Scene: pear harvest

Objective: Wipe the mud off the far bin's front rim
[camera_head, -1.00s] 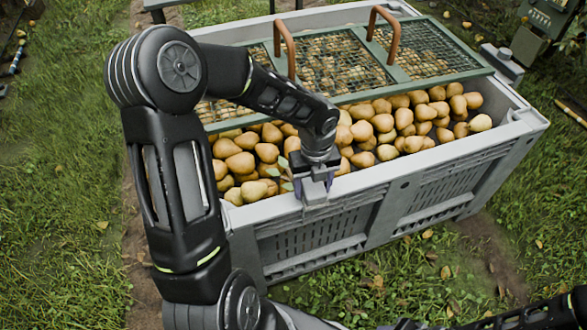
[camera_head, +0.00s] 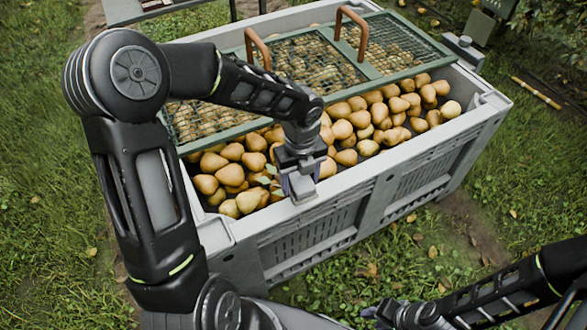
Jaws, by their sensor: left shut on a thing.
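The grey bin (camera_head: 380,195) full of pears stands in front of me. Its front rim (camera_head: 425,143) runs from the lower left to the upper right. My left gripper (camera_head: 302,188) points down over this rim, left of its middle. It is shut on a small greyish thing that is mostly hidden by the jaws; I cannot tell exactly what it is or whether it touches the rim. I make out no clear mud on the visible rim. My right gripper (camera_head: 378,311) is low at the bottom right, apart from the bin; its jaws are too unclear to read.
Pears (camera_head: 233,175) lie just behind the front rim. A green mesh lid (camera_head: 375,75) with two brown handles covers the bin's back part. A grey stand (camera_head: 135,10) is at the top left. A stick (camera_head: 537,93) lies on open grass at right.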

